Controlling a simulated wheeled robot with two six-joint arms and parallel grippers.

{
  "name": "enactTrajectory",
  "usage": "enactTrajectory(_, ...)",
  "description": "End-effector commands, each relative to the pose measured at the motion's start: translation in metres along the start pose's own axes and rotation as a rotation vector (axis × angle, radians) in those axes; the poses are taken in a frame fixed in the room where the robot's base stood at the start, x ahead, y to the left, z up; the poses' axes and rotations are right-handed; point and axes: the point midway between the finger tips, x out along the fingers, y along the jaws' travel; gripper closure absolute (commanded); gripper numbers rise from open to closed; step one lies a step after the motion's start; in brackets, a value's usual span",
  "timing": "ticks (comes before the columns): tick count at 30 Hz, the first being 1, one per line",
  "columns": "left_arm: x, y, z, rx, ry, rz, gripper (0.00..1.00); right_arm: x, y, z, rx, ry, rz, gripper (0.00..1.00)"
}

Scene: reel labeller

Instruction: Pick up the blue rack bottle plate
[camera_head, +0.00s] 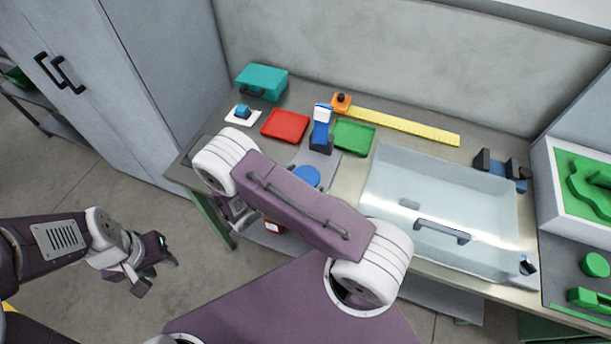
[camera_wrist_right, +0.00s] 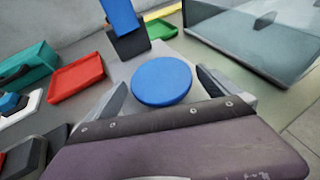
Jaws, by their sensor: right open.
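The blue plate, a flat round disc (camera_wrist_right: 161,80), lies on a grey surface. In the head view it (camera_head: 307,176) shows just beyond my right arm, which covers part of it. My right gripper (camera_wrist_right: 159,88) is open, its two fingers on either side of the disc in the wrist view. No contact shows, and I cannot tell the height gap. In the head view my right arm hides most of that gripper. My left gripper (camera_head: 152,268) hangs at the left over the floor, away from the bench; its jaw opening is unclear.
A blue-and-dark upright device (camera_head: 321,130) stands just behind the disc. A red tray (camera_head: 285,125), green tray (camera_head: 353,136) and teal box (camera_head: 262,82) are on the bench. A clear-lidded case (camera_head: 440,200) fills the right. A yellow ruler (camera_head: 405,126) lies at the back.

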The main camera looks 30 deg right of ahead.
Motion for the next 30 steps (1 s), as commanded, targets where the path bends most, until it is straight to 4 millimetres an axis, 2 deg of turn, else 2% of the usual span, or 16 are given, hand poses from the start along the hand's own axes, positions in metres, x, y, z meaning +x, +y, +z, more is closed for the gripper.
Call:
enactTrajectory(3, -0.005, 0.0, -0.001, 0.0, 0.0, 0.0, 0.64, 0.015, -0.001, 0.001, 0.001, 0.0, -0.002, 0.0)
enactTrajectory(10, -0.004, 0.0, 0.0, 0.0, 0.0, 0.0, 0.64, 0.018, 0.0, 0.0, 0.001, 0.0, 0.001, 0.0)
enactTrajectory(11, -0.004, 0.0, 0.0, 0.0, 0.0, 0.0, 0.64, 0.018, 0.0, 0.0, 0.001, 0.0, 0.001, 0.06)
enactTrajectory(15, -0.004, 0.0, 0.0, 0.0, 0.0, 0.0, 0.64, 0.018, 0.0, 0.0, 0.001, 0.0, 0.001, 0.44)
enactTrajectory(18, -0.004, 0.0, 0.0, 0.0, 0.0, 0.0, 0.64, 0.017, 0.0, 0.0, 0.001, 0.0, 0.001, 0.7)
enactTrajectory(26, -0.003, 0.0, 0.0, 0.0, 0.0, 0.0, 0.64, 0.016, 0.0, 0.003, 0.002, 0.0, 0.0, 0.7)
enactTrajectory(30, -0.001, 0.0, 0.0, 0.0, 0.0, 0.0, 0.64, 0.011, 0.001, 0.016, 0.003, 0.0, 0.002, 0.7)
